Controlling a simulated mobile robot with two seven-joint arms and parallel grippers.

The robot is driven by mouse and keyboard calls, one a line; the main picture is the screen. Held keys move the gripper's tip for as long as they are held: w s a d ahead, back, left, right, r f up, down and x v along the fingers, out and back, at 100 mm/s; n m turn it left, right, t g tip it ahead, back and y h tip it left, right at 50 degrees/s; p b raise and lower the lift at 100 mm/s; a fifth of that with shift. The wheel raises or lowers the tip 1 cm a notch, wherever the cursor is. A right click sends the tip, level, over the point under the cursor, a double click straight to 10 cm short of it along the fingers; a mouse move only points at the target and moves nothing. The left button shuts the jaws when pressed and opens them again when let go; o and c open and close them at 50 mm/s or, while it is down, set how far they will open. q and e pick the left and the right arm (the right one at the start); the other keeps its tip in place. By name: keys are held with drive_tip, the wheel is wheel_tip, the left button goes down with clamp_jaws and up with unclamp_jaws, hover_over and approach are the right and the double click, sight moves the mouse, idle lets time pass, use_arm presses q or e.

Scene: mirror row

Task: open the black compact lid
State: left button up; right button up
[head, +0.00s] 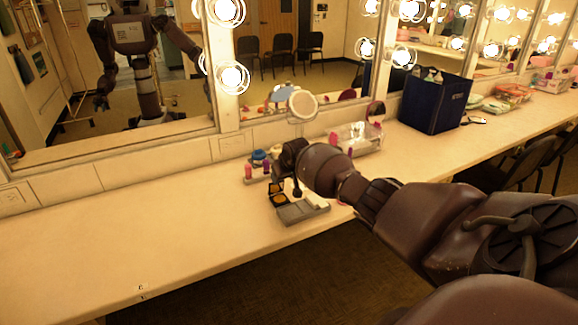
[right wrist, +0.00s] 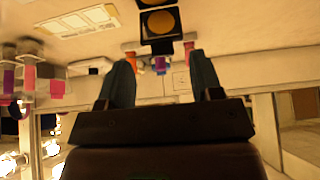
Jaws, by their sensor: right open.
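The black compact (head: 279,198) lies on the counter beside the grey tray, with a round gold pan showing. In the right wrist view, the compact (right wrist: 160,40) shows as two black-framed panels joined edge to edge, so its lid looks raised; the far panel is cut by the frame's top edge. My right gripper (head: 296,188) is just above and beside the compact, partly hiding it. My left gripper is not directly in view.
A grey tray (head: 291,214) stands close to the compact at the counter's front edge. Small bottles (head: 258,165), a round standing mirror (head: 302,105) and a clear box (head: 358,137) are behind. A dark blue bin (head: 435,103) stands right.

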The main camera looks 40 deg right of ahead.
drive_tip(key=p+v, duration=0.2)
drive_tip(key=v, duration=0.7)
